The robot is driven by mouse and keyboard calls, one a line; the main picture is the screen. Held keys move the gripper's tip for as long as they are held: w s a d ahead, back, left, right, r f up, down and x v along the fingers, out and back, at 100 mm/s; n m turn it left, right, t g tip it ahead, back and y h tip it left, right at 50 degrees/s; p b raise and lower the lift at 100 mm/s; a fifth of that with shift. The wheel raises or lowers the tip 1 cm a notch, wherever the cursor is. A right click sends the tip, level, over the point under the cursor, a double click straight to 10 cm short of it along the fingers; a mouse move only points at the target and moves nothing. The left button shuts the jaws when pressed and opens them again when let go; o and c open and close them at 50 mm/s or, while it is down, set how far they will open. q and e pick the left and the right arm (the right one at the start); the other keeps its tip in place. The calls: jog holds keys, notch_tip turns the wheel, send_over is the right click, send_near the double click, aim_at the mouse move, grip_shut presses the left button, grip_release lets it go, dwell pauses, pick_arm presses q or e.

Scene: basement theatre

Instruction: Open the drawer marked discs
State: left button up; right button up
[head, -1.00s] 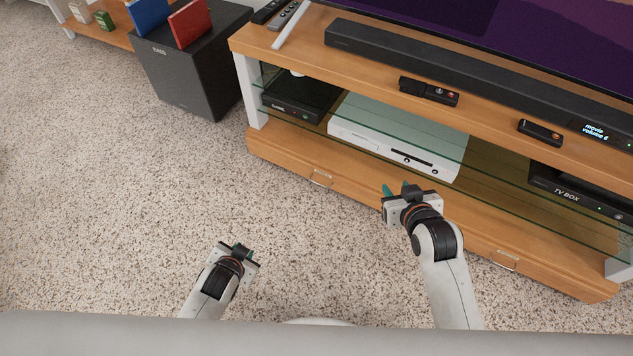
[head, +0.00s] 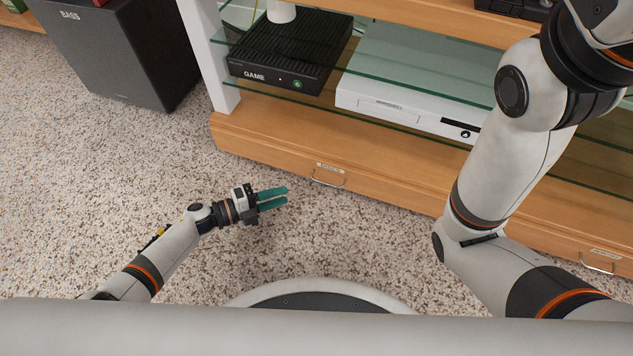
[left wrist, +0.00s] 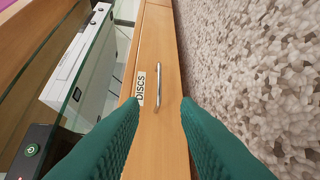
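The drawer marked discs (head: 270,149) is the low wooden front at the left of the TV stand, and it looks shut. Its label (head: 330,167) and thin metal handle (head: 327,181) show in the head view. In the left wrist view the DISCS label (left wrist: 141,88) is readable and the handle (left wrist: 158,85) lies ahead, between the fingers in the picture. My left gripper (head: 287,196) is open and empty, left of the handle and apart from it, with green fingers (left wrist: 158,112) pointing towards the drawer. My right gripper is out of view; its arm rises at the right.
Above the drawer are glass shelves (head: 385,125) with a black game console (head: 290,50) and a white disc player (head: 410,85). A second drawer handle (head: 598,264) is at the right. A black bass speaker (head: 115,50) stands at the left. The speckled carpet (head: 120,170) before the stand is clear.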

pick_arm(q)
jog(key=b+x, duration=0.5)
jog(key=x, duration=0.5)
jog(key=shift+d+f, duration=0.1)
jog(key=shift+d, duration=0.25)
jog(key=shift+w+d, duration=0.35)
jog(key=shift+d, duration=0.2)
jog(key=shift+c, duration=0.6)
grip_shut()
